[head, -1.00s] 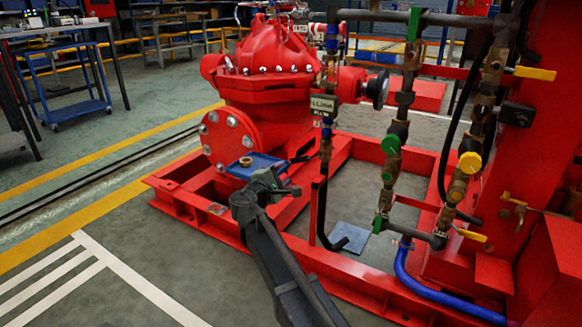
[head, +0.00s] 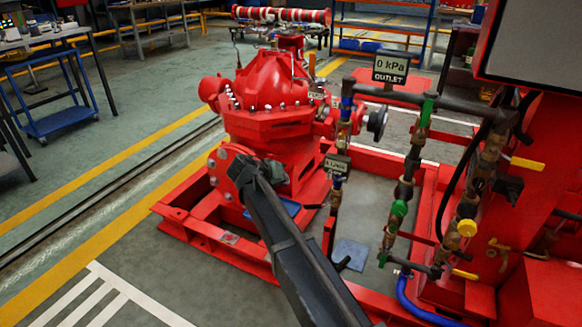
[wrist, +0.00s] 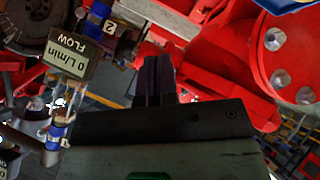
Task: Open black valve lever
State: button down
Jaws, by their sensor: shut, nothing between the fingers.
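My gripper (head: 246,172) is in front of the red pump's round flange in the head view, with the dark arm reaching up from the bottom. In the wrist view its two dark fingers (wrist: 157,75) are together and empty, pointing at red pump parts. A dark handle-like part (head: 508,188) shows on the right of the pipework in the head view, well away from my gripper. I cannot tell surely whether it is the black valve lever. No black lever is clear in the wrist view.
The red pump (head: 275,100) stands left of the pipes. A flow display (wrist: 72,52) is left of my fingers, between blue-marked pipe parts. A yellow lever (head: 528,164) is at right. An outlet display (head: 391,67) stands above the pipes.

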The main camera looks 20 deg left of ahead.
aim_at(319, 205)
jog(key=w+d+f+m+b, duration=0.1)
jog(key=w+d+f+b, duration=0.1)
jog(key=f+b, duration=0.3)
jog(key=w+d+f+m+b, duration=0.2)
jog(key=w+d+f+b, duration=0.1)
jog(key=w+f+b, duration=0.1)
notch_tip(319, 205, down, 3)
jog(key=shift+d+r+g+b, duration=0.15)
jog(key=shift+d+g+b, duration=0.25)
jog(key=shift+b, duration=0.25)
jog(key=shift+w, duration=0.1)
